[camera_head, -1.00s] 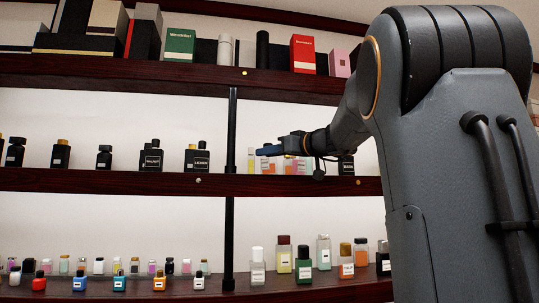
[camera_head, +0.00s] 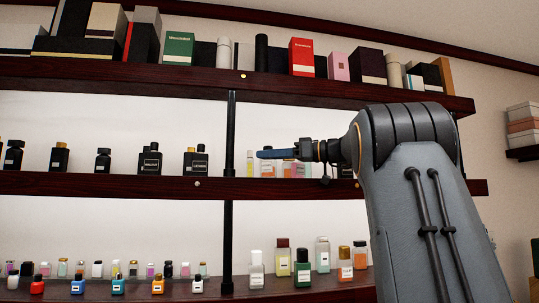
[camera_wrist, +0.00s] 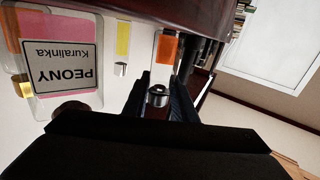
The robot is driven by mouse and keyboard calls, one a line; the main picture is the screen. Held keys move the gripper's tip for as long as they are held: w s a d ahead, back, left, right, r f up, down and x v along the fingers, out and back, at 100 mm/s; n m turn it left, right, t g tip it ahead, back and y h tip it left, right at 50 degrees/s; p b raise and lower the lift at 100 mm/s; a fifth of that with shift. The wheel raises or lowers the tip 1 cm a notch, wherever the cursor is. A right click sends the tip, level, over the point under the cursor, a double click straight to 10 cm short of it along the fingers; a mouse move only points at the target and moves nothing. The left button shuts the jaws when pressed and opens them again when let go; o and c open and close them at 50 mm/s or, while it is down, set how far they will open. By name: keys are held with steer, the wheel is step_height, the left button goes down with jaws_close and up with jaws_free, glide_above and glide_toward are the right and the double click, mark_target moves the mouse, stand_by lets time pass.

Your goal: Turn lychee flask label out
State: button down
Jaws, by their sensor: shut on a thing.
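My gripper (camera_head: 268,154) reaches left along the front of the middle shelf, at cap height of a group of small flasks. No label reading lychee is legible; which flask is the lychee one I cannot tell.
Black bottles (camera_head: 195,162) stand to the left on the middle shelf (camera_head: 110,184). The lower shelf carries many small bottles and larger flasks (camera_head: 303,266). Boxes (camera_head: 302,57) fill the upper shelf. A dark post (camera_head: 229,130) stands just left of my gripper.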

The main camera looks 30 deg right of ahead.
steer(key=shift+w+a+b, duration=0.15)
steer(key=shift+w+b, duration=0.1)
steer(key=shift+b, duration=0.2)
stand_by(0.3)
steer(key=shift+r, duration=0.1)
steer(key=c, duration=1.4)
jaws_free()
steer(key=shift+o, duration=0.2)
